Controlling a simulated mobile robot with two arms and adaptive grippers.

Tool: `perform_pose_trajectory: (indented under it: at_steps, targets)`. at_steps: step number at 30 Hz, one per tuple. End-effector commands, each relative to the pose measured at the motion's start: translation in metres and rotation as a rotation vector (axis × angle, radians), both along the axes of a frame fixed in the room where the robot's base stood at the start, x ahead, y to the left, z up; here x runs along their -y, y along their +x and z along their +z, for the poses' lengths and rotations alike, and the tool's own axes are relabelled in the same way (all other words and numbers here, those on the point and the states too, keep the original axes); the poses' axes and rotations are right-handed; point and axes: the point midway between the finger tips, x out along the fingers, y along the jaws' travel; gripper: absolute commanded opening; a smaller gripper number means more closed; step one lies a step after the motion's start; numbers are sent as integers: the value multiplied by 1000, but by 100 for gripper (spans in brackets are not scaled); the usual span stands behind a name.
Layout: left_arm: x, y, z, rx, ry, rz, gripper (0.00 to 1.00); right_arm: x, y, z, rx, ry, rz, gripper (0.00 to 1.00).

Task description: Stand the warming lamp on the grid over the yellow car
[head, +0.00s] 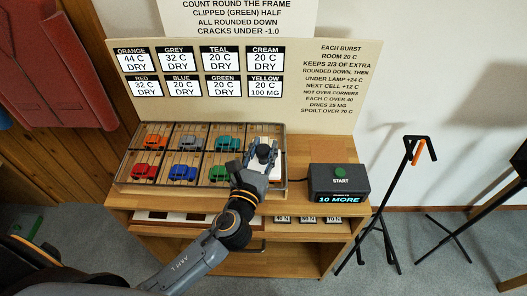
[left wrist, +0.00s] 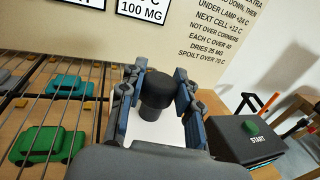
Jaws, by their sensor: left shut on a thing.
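My left gripper (head: 263,153) is over the right end of the grid, in the column under the cream and yellow labels. In the left wrist view its two fingers (left wrist: 157,100) are closed around the black knob (left wrist: 157,90) of a white-bodied thing, which seems to be the warming lamp; its white part (left wrist: 148,114) shows below. In the head view a bit of white (head: 276,172) shows beside the gripper. I cannot tell whether the lamp touches the grid (head: 197,189). The yellow car is hidden behind gripper and lamp. My right gripper is out of view.
Orange (head: 156,142), grey (head: 191,143), teal (head: 228,144), red (head: 146,172), blue (head: 183,173) and green (left wrist: 45,145) cars sit under the wire grid. A dark box with a green START button (head: 340,171) reads "10 MORE" to the right. A label board (head: 230,105) stands behind.

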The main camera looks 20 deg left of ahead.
Motion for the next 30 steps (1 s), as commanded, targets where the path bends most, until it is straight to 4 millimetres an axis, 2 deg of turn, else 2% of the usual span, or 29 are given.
perform_pose_trajectory:
  at_steps: [5,6,8,9,20,23,30]
  targets:
    - [0,0,-3,1,0,0,0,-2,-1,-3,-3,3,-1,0]
    - [0,0,-2,0,0,0,41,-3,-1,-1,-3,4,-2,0]
    - [0,0,-2,0,0,0,53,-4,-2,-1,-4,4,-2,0]
    - [0,0,-2,0,0,0,56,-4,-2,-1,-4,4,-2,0]
    - [0,-3,0,-2,0,0,56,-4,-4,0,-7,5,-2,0]
    - [1,-16,-2,-3,0,-1,56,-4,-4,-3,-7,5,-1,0]
    - [1,-68,-3,-3,-1,-1,56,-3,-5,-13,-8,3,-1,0]
